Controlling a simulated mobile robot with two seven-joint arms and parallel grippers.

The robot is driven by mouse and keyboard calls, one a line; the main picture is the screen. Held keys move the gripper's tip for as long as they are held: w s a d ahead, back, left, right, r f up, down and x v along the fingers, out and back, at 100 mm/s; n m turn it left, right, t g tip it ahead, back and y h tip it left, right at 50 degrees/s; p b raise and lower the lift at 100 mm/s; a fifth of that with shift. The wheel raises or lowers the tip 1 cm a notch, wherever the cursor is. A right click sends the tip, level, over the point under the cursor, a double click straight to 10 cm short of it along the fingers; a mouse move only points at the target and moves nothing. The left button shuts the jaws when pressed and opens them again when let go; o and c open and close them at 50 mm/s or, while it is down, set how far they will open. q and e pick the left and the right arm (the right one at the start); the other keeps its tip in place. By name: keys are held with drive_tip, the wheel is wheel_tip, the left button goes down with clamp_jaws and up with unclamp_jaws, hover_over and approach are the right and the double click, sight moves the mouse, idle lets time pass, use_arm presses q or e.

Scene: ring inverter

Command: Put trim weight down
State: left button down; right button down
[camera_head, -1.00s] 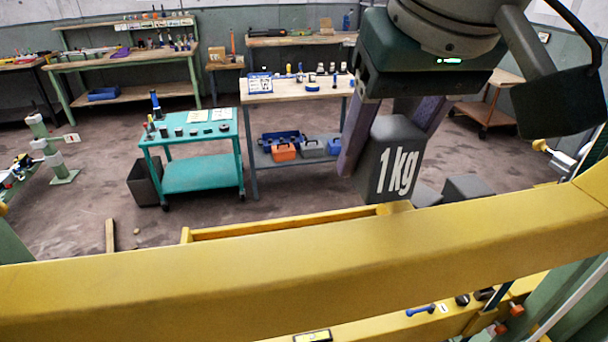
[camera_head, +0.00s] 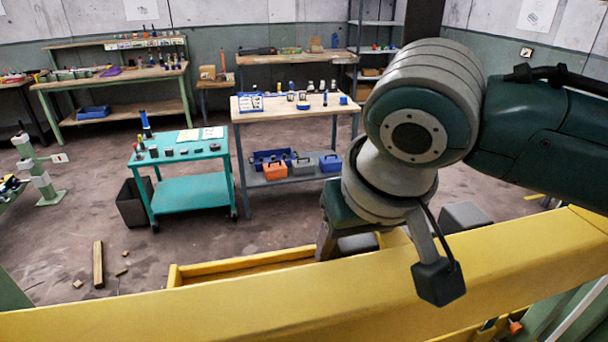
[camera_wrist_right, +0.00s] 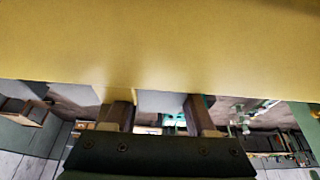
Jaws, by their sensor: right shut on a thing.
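The trim weight, a dark grey block (camera_head: 357,243), shows partly beneath my right wrist in the head view, low behind the yellow beam. Its "1 kg" label is hidden now. My right gripper (camera_head: 340,240) is mostly covered by its own wrist; one finger shows at the weight's left. In the right wrist view, my right gripper (camera_wrist_right: 160,116) has a finger on each side of a pale grey block face (camera_wrist_right: 160,102), shut on the weight. Whether the weight's underside touches anything is hidden. My left gripper is out of view.
The yellow beam (camera_head: 240,310) crosses the foreground, with a yellow-edged tray (camera_head: 215,265) behind it. Another grey block (camera_head: 465,215) stands right of my wrist. A teal cart (camera_head: 190,190) and a workbench (camera_head: 290,108) stand farther back. Wood scraps lie on the floor at left.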

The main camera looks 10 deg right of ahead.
idle(0.3)
drive_tip(key=c, duration=0.5)
unclamp_jaws()
drive_tip(key=shift+f, duration=0.2)
drive_tip(key=shift+r, duration=0.3)
drive_tip(key=b+v, duration=0.1)
drive_tip(key=v, duration=1)
drive_tip(key=shift+s+r, duration=0.15)
drive_tip(key=shift+r, duration=0.25)
